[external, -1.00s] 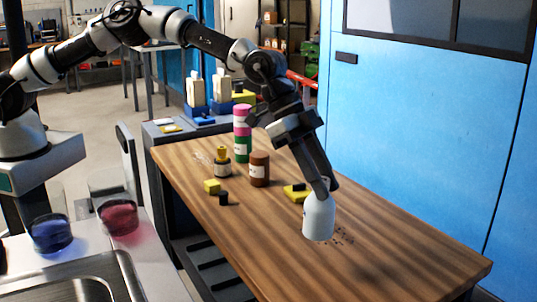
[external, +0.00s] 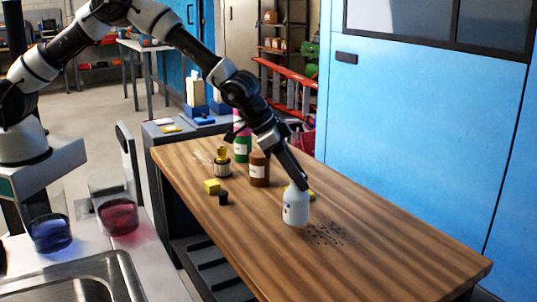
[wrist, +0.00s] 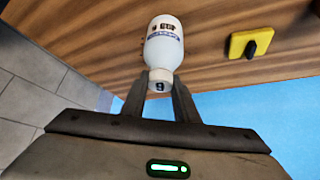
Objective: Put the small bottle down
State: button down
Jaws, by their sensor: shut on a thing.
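The small white bottle (external: 296,208) is upright in the external view, near the middle of the wooden table (external: 390,250). My gripper (external: 300,184) comes down at a slant from the upper left and is shut on the bottle's neck. In the wrist view the bottle (wrist: 164,48) shows its printed label and lies between the fingertips of my gripper (wrist: 167,80). Its base is at or just above the tabletop; I cannot tell whether it touches. Dark specks (external: 328,235) lie on the wood to its right.
A brown bottle (external: 259,170), a green bottle (external: 242,148) and a yellow-capped bottle (external: 222,165) stand behind to the left. A yellow block (external: 212,187) and a small black piece (external: 223,199) lie near them. A yellow-and-black piece (wrist: 250,43) lies close by. The table's right front is clear.

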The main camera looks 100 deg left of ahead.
aim_at(298, 189)
jog(key=shift+f+b, duration=0.3)
jog(key=shift+f, duration=1.55)
jog(key=shift+f, duration=0.15)
jog(key=c, duration=1.4)
grip_release()
